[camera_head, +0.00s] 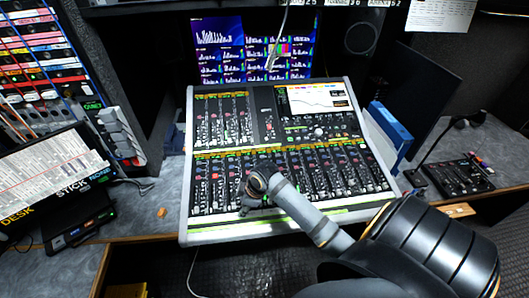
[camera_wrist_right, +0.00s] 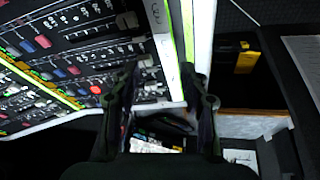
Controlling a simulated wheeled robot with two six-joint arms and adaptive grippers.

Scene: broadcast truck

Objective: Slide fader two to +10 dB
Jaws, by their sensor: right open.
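The mixing console (camera_head: 186,150) stands on the desk in the middle of the head view, with an upper and a lower bank of faders. The lower bank's left strips (camera_head: 205,188) show, but labels are too small to tell which is fader two. My right gripper (camera_head: 254,196) is over the left-middle of the lower bank, near the front edge, and hides some strips. In the right wrist view my right gripper (camera_wrist_right: 160,80) is open, its fingers apart with nothing held; one finger overlaps the fader strips (camera_wrist_right: 75,75), the other the pale front edge. My left gripper is not in view.
A screen (camera_head: 220,35) with meters stands behind the console. A small orange block (camera_head: 161,212) lies on the left desk.

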